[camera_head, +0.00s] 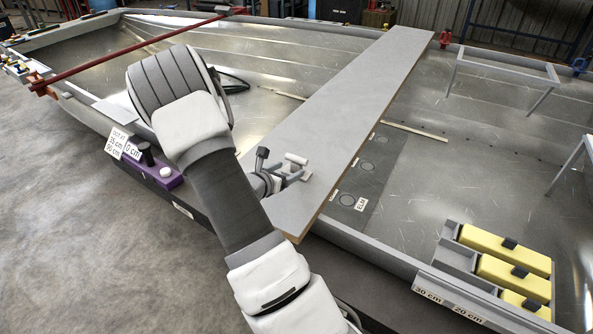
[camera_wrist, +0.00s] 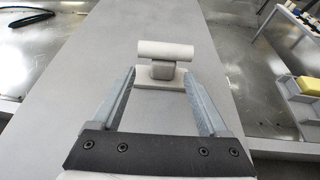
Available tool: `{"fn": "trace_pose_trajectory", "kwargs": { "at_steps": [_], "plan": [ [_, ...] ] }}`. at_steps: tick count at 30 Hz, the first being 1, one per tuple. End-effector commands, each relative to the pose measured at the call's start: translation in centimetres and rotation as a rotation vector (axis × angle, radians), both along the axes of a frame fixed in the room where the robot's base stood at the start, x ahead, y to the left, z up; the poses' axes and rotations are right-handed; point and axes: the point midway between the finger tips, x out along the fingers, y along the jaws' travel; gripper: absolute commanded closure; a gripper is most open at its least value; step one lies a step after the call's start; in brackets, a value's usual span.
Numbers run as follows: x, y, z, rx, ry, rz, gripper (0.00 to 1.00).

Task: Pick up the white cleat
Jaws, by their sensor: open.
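The white cleat (camera_wrist: 165,52) stands on the grey plank (camera_wrist: 110,50) in the wrist view, with a wide bar on top, a narrower neck and a flat base. In the head view the cleat (camera_head: 296,160) shows small beside my gripper (camera_head: 287,180). In the wrist view my gripper (camera_wrist: 163,82) is open, its two fingers apart on either side of the cleat's base. The cleat's bar lies just beyond the fingertips. I cannot tell whether the fingers touch it.
The plank (camera_head: 365,100) spans the metal hull. Yellow blocks in a grey rack (camera_head: 455,248) are at lower right. A purple block (camera_head: 152,172) sits on the near rim at left. A red bar (camera_head: 130,55) crosses the hull at left. The plank's far part is clear.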

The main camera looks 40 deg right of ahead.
Motion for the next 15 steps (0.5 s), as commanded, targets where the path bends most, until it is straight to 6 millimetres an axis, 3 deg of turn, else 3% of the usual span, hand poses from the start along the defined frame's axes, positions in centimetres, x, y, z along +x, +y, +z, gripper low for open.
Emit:
{"fn": "trace_pose_trajectory", "kwargs": {
  "at_steps": [5, 15],
  "plan": [
    [0.1, -0.8, -0.4, 0.0, 0.0, -0.001, 0.22],
    [0.9, -4.9, -2.0, -0.001, -0.001, -0.001, 0.22]
  ]
}}
